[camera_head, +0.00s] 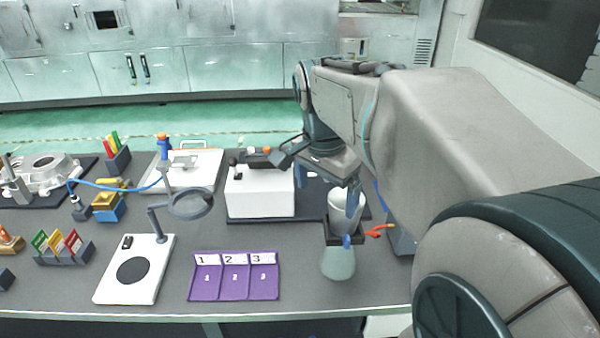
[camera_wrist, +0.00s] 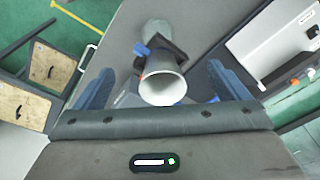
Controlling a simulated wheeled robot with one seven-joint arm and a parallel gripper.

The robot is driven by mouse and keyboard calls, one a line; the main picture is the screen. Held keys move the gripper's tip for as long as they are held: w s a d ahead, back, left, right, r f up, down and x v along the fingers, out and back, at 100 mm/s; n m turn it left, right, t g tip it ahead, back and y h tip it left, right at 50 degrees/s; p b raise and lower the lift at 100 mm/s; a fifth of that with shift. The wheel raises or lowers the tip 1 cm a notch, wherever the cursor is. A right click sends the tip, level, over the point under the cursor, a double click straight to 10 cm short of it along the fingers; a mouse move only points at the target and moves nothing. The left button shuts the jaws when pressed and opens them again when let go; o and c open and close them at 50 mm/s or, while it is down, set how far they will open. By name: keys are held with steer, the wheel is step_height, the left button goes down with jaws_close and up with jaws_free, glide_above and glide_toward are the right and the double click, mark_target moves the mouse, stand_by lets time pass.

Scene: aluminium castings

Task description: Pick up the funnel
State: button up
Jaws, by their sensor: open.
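The funnel (camera_head: 342,208) is a pale, whitish-grey cup with its wide mouth up, at the right of the bench in the head view. A dark collar with a blue clip surrounds it, and a pale green cone (camera_head: 338,263) shows below the collar. I cannot tell whether the cone is part of the funnel. In the wrist view the funnel's round open mouth (camera_wrist: 163,85) faces the camera near the centre. My gripper (camera_wrist: 160,72) is open, with a blue finger on each side of the funnel and gaps between. In the head view my gripper (camera_head: 352,198) is above and partly in front of it.
A white box (camera_head: 260,195) stands left of my gripper. A purple numbered mat (camera_head: 235,278) lies left of the cone. A magnifier stand (camera_head: 133,270) is farther left. A red-orange handle (camera_head: 378,230) is close right of the collar. The bench front edge is near.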

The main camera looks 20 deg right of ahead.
steer(key=w+d+r+m+g, duration=0.1)
steer(key=w+d+r+m, duration=0.3)
steer(key=m, duration=0.5)
glide_toward(341, 226)
steer(key=w+d+f, duration=0.2)
steer(key=w+d, duration=0.1)
steer(key=w, duration=0.1)
steer(key=f, duration=0.2)
steer(key=s+f, duration=0.1)
steer(key=f, duration=0.1)
steer(key=shift+s+d+f, duration=0.1)
steer(key=shift+s+f, duration=0.1)
steer(key=shift+f, duration=0.6)
steer(key=c, duration=1.1)
